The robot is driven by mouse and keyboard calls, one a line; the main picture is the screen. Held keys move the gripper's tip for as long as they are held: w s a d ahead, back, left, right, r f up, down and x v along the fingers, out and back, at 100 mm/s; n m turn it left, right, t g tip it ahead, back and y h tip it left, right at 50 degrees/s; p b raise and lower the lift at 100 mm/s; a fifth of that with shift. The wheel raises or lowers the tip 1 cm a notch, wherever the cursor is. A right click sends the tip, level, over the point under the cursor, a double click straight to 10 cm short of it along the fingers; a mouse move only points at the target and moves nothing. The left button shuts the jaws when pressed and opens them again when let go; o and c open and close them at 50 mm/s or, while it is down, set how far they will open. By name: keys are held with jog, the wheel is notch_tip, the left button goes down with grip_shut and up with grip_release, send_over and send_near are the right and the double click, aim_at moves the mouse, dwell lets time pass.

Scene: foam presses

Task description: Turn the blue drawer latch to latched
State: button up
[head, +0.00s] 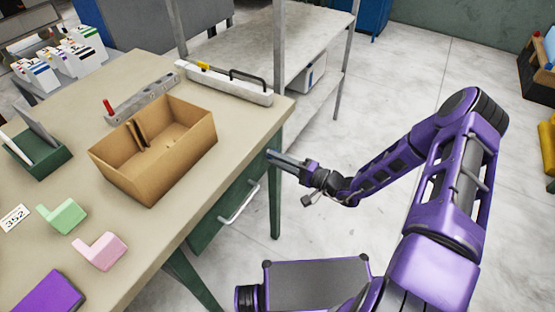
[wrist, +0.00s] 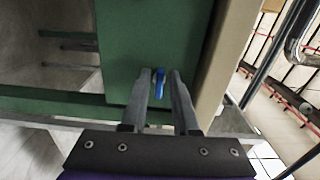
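The blue drawer latch (wrist: 159,84) is on the green drawer front (wrist: 125,50) in the wrist view. It appears as a short, narrow blue piece lying lengthwise up and down the picture. My gripper (wrist: 160,74) is open, with one finger on each side of the latch. Gaps show between the latch and the fingers, so it is not clamped. The latch is too small to make out clearly there.
The drawer's pale bar handle (head: 239,204) sticks out left of my gripper. The tabletop (head: 190,200) overhangs above, bearing a cardboard box (head: 180,168), a green block (head: 65,216) and a pink block (head: 102,252). A metal shelf (head: 305,48) stands behind.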

jog(key=shift+o, duration=0.7)
jog(key=v, duration=1.7)
jog(key=shift+d, duration=0.25)
jog(key=shift+s, duration=0.15)
